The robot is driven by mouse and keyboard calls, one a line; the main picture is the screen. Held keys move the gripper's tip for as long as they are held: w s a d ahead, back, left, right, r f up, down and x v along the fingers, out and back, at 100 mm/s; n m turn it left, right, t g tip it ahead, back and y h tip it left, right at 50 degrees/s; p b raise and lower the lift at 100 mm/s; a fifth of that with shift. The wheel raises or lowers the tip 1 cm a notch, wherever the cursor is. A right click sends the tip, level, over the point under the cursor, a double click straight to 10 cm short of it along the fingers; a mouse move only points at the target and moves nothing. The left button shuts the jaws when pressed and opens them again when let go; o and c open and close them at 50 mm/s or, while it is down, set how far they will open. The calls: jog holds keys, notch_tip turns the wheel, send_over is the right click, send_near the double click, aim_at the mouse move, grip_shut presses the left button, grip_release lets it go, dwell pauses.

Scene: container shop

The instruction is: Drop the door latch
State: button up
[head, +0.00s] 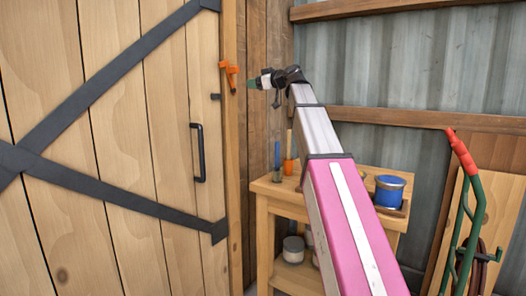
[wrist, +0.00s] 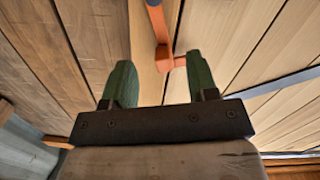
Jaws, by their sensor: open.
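The wooden door (head: 120,130) fills the left of the head view and looks closed against its post. The orange door latch (head: 231,75) is on the post beside the door's upper right edge. A small dark catch (head: 215,97) sits on the door edge just below it. My gripper (head: 254,83) is just right of the latch, its fingers pointing toward it. In the wrist view, my gripper (wrist: 158,60) is open, with two green fingers apart. The orange latch (wrist: 161,42) shows ahead, between and beyond the fingertips. I cannot tell if a finger touches it.
A black pull handle (head: 199,152) is on the door below the latch. A wooden bench (head: 270,190) with a blue paint can (head: 389,191) stands below my arm. A green and red hand truck (head: 467,215) leans at the right against the corrugated wall (head: 430,60).

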notch_tip(320, 180, down, 28)
jog(key=d+m+g+h, duration=0.2)
jog(key=m+h, duration=0.2)
jog(key=shift+w+d+m+h, duration=0.25)
jog(key=shift+d+m+h, duration=0.05)
jog(key=shift+d+m, duration=0.1)
